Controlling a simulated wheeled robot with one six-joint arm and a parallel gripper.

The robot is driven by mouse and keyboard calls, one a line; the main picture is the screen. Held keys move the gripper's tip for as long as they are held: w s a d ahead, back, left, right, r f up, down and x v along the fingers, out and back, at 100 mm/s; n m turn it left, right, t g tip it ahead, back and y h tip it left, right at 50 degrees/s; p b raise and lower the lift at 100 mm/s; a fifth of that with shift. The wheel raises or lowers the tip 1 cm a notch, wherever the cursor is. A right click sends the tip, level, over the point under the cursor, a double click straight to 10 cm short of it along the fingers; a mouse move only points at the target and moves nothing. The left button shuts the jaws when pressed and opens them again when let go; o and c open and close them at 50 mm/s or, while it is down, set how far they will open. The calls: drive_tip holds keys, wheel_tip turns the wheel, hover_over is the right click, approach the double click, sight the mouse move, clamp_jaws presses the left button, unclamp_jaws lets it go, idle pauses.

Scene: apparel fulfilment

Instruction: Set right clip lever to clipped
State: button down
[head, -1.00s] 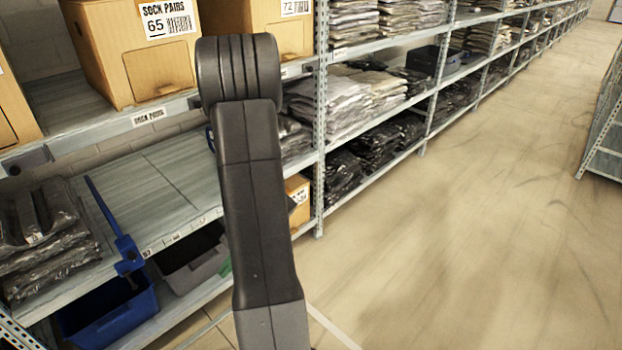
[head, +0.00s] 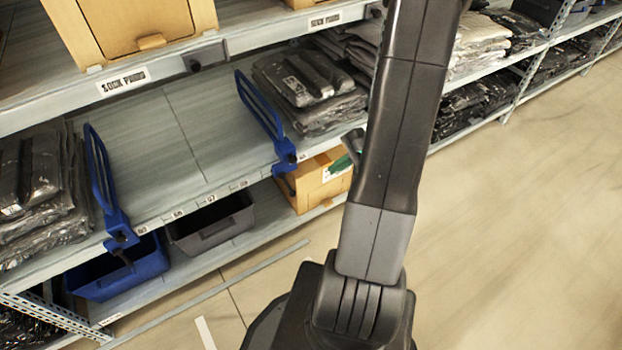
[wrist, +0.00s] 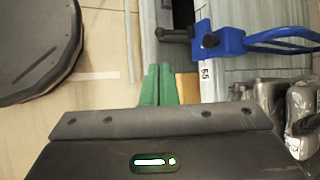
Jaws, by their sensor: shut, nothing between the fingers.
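The right blue divider (head: 262,108) stands on the middle shelf, with its blue clip (head: 286,150) at the shelf's front edge. Its dark clip lever (head: 286,185) hangs down and outward below the clip. In the wrist view the lever (wrist: 173,34) sticks out to the left of the blue clip (wrist: 222,42). My gripper (wrist: 160,72) has green fingers, shut and empty. They are below the lever in that picture, apart from it. In the head view my gripper (head: 343,163) is mostly hidden behind my arm, right of the clip.
A left blue divider (head: 100,180) has a similar clip and lever. Bagged dark garments (head: 310,85) lie beside the right divider. Below are a blue bin (head: 120,275), a grey bin (head: 212,225) and a cardboard box (head: 318,178). The floor at right is clear.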

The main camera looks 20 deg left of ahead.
drive_tip(key=shift+s, duration=0.1)
drive_tip(key=b, duration=0.3)
approach(287, 185)
wheel_tip(287, 185, down, 5)
drive_tip(key=s+a, duration=0.1)
drive_tip(key=s, duration=0.1)
drive_tip(key=shift+s+a+f, duration=0.25)
drive_tip(key=shift+s+a, duration=0.05)
drive_tip(key=shift+a, duration=0.05)
drive_tip(key=shift+w+f, duration=0.1)
